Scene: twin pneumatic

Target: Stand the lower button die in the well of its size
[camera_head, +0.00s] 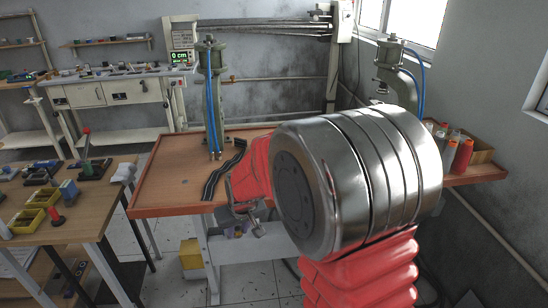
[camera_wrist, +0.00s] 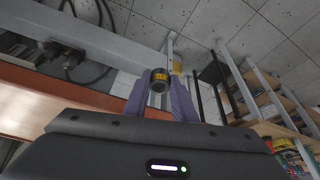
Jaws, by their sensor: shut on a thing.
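A small dark cylindrical die (camera_wrist: 159,84) with a yellowish band sits between the two purple-grey fingers of my gripper (camera_wrist: 160,92) in the wrist view. My gripper is shut on it. I cannot make out a well matching the die's size in either view.
The orange-edged bench (camera_head: 165,185) carries a press (camera_head: 212,100) with blue hoses and a black strap (camera_head: 224,172). A second press (camera_head: 392,72) and spools (camera_head: 463,154) stand at right. A side table at left holds yellow bins (camera_head: 28,218) and tools. Grey floor lies between.

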